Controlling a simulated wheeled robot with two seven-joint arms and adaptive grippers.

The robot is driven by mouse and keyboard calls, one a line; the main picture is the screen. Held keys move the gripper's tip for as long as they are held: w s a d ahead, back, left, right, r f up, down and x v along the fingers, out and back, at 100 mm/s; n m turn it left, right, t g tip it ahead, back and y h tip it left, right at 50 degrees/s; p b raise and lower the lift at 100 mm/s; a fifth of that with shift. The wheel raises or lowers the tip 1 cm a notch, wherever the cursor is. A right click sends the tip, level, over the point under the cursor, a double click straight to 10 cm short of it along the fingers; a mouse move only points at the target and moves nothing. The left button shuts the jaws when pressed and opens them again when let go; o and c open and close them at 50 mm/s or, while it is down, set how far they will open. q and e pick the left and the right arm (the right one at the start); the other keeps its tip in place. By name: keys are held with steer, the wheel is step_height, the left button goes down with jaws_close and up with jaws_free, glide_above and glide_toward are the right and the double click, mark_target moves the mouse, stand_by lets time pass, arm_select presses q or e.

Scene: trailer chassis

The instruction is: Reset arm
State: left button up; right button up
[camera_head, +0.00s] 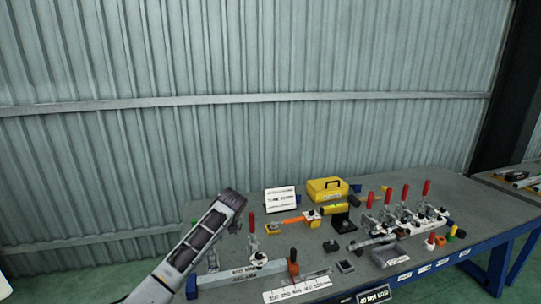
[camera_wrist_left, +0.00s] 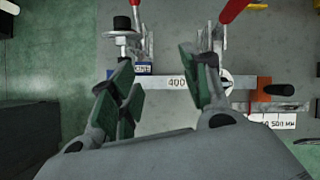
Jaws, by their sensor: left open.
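My left arm comes in from the lower left in the head view. Its left gripper (camera_head: 238,226) is over the left end of the workbench, partly hidden behind my own wrist. In the left wrist view the gripper (camera_wrist_left: 163,78) shows two spread fingers with green pads and nothing between them. Beyond the fingers lies a pale bar marked 400 (camera_wrist_left: 178,82); it looks lower than the fingers, and contact cannot be told. A red-handled toggle clamp (camera_head: 252,237) stands close beside the gripper. My right gripper is in neither view.
The blue-framed workbench (camera_head: 415,178) carries several red-handled clamps (camera_head: 405,205), a yellow toolbox (camera_head: 327,189), a white sign (camera_head: 281,200) and a ruler plate (camera_head: 297,287). A corrugated wall (camera_head: 250,60) stands behind. Green floor (camera_head: 110,275) is clear at left.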

arm_select(q)
steer(key=s+d+f+n+g+h, duration=0.1)
steer(key=s+d+f+n, duration=0.1)
steer(key=s+f+n, duration=0.6)
steer(key=s+d+f+n+h, duration=0.25)
steer(key=s+f, duration=0.25)
steer(key=s, duration=0.6)
steer(key=s+a+r+n+g, duration=0.1)
steer(key=s+a+n, duration=0.4)
steer(key=s+n, duration=0.6)
steer(key=s+a+n, duration=0.5)
steer(key=s+n, duration=0.1)
steer(key=s, duration=0.9)
step_height(320, 180, down, 38)
steer(key=s+r+g+b, duration=0.1)
steer(key=s+b, duration=0.1)
steer(key=b, duration=0.3)
steer(key=s+a+f+b, duration=0.2)
steer(key=s+f, duration=0.9)
steer(key=f, duration=0.2)
steer(key=s+a+f+g+b, duration=0.1)
steer(key=s+a+f+b, duration=0.1)
steer(key=s+f, duration=0.9)
steer(key=shift+s+a+f+g+y+b, duration=0.3)
steer(key=shift+s+f+y+b, duration=0.15)
steer(key=shift+f, duration=0.45)
